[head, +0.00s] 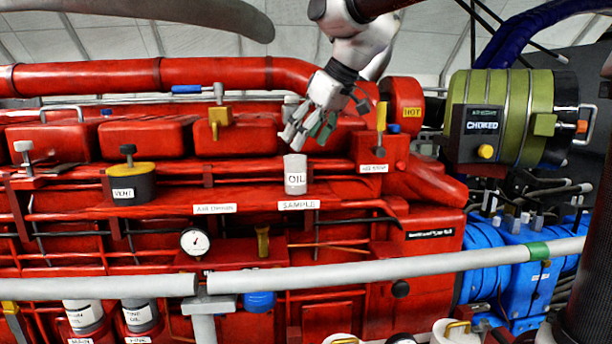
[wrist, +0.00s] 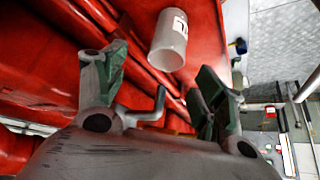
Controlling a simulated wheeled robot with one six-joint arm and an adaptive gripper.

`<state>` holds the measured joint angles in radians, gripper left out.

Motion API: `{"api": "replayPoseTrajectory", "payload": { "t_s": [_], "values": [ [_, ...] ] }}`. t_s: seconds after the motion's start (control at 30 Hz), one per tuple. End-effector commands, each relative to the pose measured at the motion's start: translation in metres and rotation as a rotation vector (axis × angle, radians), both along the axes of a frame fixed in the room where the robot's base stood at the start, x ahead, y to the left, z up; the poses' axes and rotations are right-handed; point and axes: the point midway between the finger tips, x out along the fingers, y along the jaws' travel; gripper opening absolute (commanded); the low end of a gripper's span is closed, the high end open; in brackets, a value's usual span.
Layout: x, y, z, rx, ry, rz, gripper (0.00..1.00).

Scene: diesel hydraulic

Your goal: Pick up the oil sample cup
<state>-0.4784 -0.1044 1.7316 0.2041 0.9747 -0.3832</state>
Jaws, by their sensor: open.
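The oil sample cup (head: 296,184) is a pale grey-white cylinder marked OIL. It stands upright on the red engine ledge, just above the SAMPLE label (head: 298,204). My gripper (head: 304,137) is open and empty, above the cup and slightly to its right, apart from it. In the wrist view the cup (wrist: 166,52) shows beyond the gap between my two green-padded fingers (wrist: 160,68), with part of its label visible on its right side.
A black vent cap with a yellow band (head: 134,183) sits on the ledge to the left. A yellow-handled lever (head: 381,117) stands close on the right. A grey rail (head: 400,265) crosses in front, below the ledge. The ledge between vent and cup is mostly clear.

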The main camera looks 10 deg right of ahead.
Motion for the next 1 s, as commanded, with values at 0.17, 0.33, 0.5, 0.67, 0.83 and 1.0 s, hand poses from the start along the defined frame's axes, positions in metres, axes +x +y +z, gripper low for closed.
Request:
{"api": "replayPoseTrajectory", "payload": {
  "t_s": [0.17, 0.33, 0.5, 0.67, 0.83, 1.0],
  "values": [
    [0.005, 0.008, -0.021, -0.001, 0.003, -0.002, 0.70],
    [0.007, 0.018, -0.046, -0.002, 0.005, -0.003, 0.70],
    [0.016, 0.024, -0.061, -0.001, 0.001, -0.004, 0.70],
    [0.016, 0.025, -0.062, -0.001, 0.001, -0.004, 0.70],
    [0.016, 0.025, -0.062, 0.000, 0.001, -0.004, 0.53],
    [0.016, 0.025, -0.062, 0.000, 0.001, -0.004, 0.22]
  ]
}}
